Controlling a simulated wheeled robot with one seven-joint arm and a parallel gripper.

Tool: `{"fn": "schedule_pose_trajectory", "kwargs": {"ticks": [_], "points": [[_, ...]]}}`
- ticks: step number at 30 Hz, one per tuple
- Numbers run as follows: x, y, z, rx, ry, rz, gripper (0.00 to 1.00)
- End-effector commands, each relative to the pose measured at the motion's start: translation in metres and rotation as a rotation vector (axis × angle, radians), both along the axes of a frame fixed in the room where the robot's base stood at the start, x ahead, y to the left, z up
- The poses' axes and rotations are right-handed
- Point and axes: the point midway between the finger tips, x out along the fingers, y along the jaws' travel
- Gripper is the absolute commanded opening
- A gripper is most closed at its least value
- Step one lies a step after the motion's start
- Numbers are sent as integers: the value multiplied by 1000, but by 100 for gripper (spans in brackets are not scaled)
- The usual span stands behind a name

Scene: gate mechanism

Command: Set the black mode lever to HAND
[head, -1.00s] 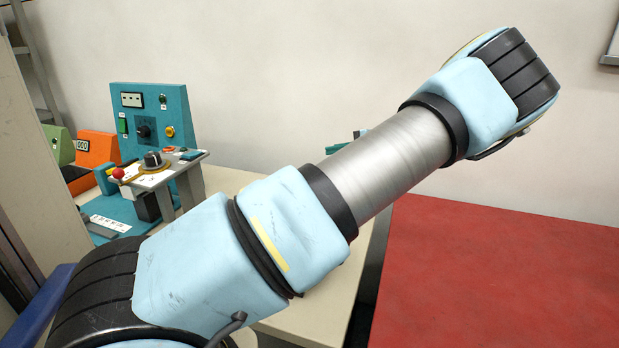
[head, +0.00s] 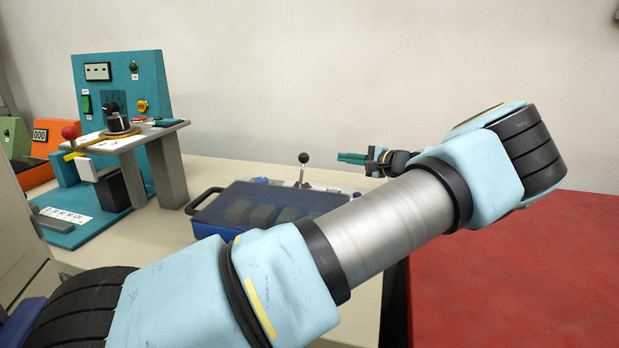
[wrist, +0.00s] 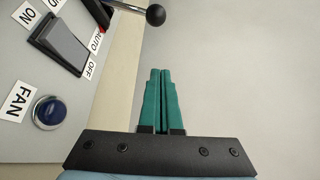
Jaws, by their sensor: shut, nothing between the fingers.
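In the head view a rod with a black ball (head: 303,158) stands nearly upright behind a blue case. My gripper (wrist: 159,72) is shut and empty, its green fingers together. In the wrist view its tips lie below the knob, apart from it. In the head view my gripper (head: 340,158) points left toward the rod, with a gap between.
The lever's grey panel also has a black rocker switch (wrist: 58,44) marked ON and OFF and a blue FAN button (wrist: 48,112). A blue case (head: 262,205) with a dark lid sits on the pale table. A teal control station (head: 120,80) stands left. A red surface (head: 520,270) lies right.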

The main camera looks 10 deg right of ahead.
Motion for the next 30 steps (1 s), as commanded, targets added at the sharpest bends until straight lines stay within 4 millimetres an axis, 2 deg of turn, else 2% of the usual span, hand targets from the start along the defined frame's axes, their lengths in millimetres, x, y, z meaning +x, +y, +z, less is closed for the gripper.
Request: {"fn": "schedule_pose_trajectory", "kwargs": {"ticks": [1, 2, 7, 11, 23, 25, 30], "points": [[0, 0, -12, -1, -1, -1, 0], [0, -1, -13, -1, -1, -1, 0], [5, 3, -14, 0, -1, 0, 0], [18, 12, -16, 1, -1, 3, 0], [86, 55, -28, 2, -1, 2, 0], [75, 59, -23, 2, 0, -2, 0], [61, 72, -18, 2, 0, -1, 0]]}}
